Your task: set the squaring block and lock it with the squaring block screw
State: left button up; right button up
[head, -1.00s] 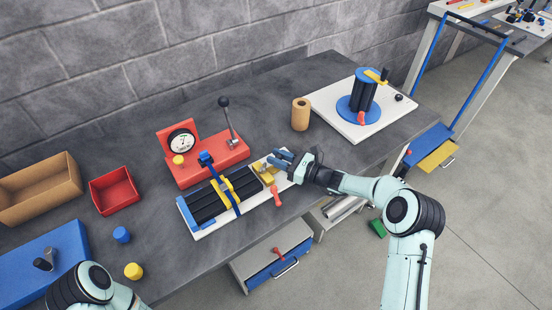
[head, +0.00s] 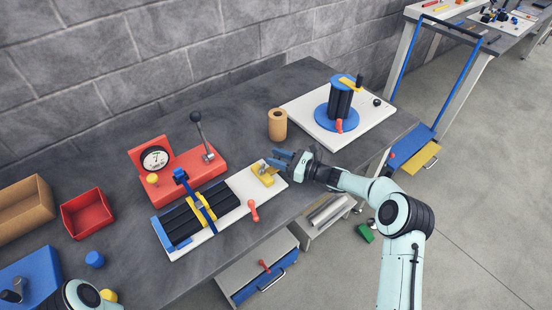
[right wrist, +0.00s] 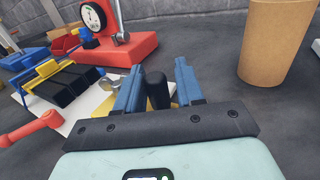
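The squaring block (head: 264,178) is yellow and sits toward the right end of the white board (head: 236,187), with bare board between it and the black strips. A silver screw (head: 263,169) stands on it; this screw also shows in the right wrist view (right wrist: 108,82), left of the fingers. My right gripper (head: 279,159) reaches the block from the right. In the right wrist view, a dark rounded post (right wrist: 156,90) stands between its blue fingers, which appear closed around it; the contact is partly hidden. My left gripper is out of view.
Black strips (head: 180,225) lie under a blue and yellow clamp (head: 201,207). A red handle (head: 254,210) sticks out at the board's front. A red gauge stand (head: 205,172) stands behind, and a tan cylinder (head: 277,125) behind the gripper.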

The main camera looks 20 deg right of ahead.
jog(key=shift+d, duration=0.2)
jog(key=v, duration=1.3)
jog(key=shift+s+b, duration=0.2)
jog(key=shift+b, duration=0.15)
